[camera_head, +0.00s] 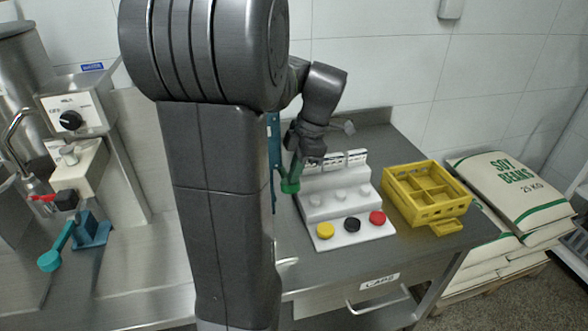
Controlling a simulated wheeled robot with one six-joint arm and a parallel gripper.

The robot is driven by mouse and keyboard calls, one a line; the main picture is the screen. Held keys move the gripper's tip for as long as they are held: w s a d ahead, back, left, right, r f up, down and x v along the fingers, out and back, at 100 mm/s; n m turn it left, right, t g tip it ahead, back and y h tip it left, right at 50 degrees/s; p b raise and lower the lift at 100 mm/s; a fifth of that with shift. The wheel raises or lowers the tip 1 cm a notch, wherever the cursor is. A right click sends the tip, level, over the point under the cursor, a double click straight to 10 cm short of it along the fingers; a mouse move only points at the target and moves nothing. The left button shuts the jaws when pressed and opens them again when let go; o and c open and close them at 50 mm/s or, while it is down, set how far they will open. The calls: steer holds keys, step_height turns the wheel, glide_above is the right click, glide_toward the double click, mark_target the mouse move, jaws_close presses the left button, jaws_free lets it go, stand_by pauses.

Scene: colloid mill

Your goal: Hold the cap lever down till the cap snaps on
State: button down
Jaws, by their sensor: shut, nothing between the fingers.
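The cap lever (290,187) shows a green end just below my gripper. A blue upright (272,140), seemingly part of the capper, shows in a narrow strip behind my arm. My gripper (296,168) is shut and empty, pointing down right above the green end. It looks close to or touching it; contact is not clear. Most of the capper, with any bottle and cap in it, is hidden by my arm.
A white stepped rack (312,207) holds yellow (325,230), black (352,225) and red (377,217) caps. A yellow crate (388,196) stands right of it. Left are a teal scoop-like piece (50,260), a blue stand (91,233) and a control box (88,112). Sacks (508,190) lie far right.

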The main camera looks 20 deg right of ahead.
step_height(320, 180, down, 13)
steer(key=s+t+b, duration=0.2)
steer(key=t+b, duration=0.2)
steer(key=b, duration=1.3)
steer(key=shift+n+b, duration=0.3)
steer(key=shift+b, duration=0.05)
steer(key=shift+a+f, duration=0.1)
steer(key=shift+f, duration=0.25)
stand_by(0.5)
steer(key=shift+r, duration=0.1)
stand_by(1.1)
